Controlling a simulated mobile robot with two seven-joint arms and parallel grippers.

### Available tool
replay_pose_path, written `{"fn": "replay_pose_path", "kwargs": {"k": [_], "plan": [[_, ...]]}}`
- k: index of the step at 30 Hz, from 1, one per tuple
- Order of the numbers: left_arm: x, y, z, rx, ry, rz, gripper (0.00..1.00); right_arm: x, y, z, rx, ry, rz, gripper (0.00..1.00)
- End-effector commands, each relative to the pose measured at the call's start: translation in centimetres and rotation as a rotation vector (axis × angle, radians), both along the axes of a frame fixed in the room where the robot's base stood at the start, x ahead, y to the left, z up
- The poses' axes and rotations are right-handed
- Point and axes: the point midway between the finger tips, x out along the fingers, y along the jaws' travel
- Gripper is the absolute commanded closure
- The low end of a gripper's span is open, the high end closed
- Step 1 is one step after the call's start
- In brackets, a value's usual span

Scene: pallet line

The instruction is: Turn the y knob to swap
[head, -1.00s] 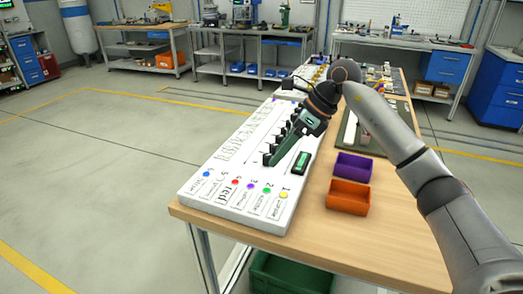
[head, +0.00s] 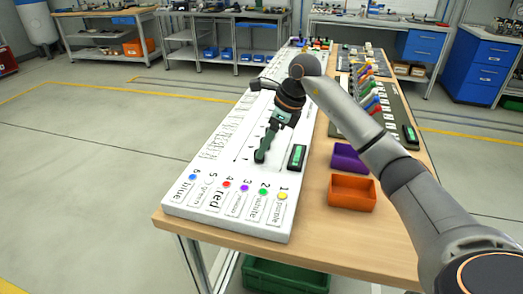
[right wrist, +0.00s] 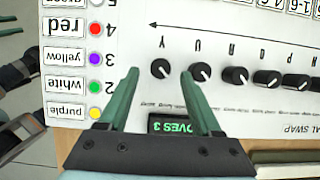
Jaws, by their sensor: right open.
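The white puzzle board (head: 195,195) lies on the wooden table, with a row of black knobs and colored dots beside word cards. My right gripper (head: 262,156) is over the near end of the knob row. In the right wrist view, its open green fingers (right wrist: 160,72) stand on either side of the end knob (right wrist: 160,68), which appears to be the one marked Y. Whether they touch it I cannot tell. The neighboring knob (right wrist: 199,72) is close beside the right-hand fingertip. A green display (right wrist: 170,126) reads "MOVES 3", partly hidden by the gripper. My left gripper is not in view.
A purple bin (head: 349,157) and an orange bin (head: 351,192) stand right of the board. Behind them is a dark tray (head: 398,110) with colored pieces, partly covered by my right arm. A green crate (head: 287,275) is below the table. The floor at left is clear.

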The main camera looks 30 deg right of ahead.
Motion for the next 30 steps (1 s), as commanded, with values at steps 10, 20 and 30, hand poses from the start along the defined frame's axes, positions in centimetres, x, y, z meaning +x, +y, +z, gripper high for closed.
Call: {"fn": "replay_pose_path", "kwargs": {"k": [10, 20, 30], "plan": [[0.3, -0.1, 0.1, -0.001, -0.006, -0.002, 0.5, 0.9, 0.7, -2.5, 0.001, -0.002, 0.0, 0.34], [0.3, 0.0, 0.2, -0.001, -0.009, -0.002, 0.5, 0.8, 0.7, -2.5, 0.001, -0.002, 0.0, 0.47], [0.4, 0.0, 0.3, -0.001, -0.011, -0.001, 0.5, 0.8, 0.7, -2.5, 0.001, -0.002, 0.0, 0.85]]}}
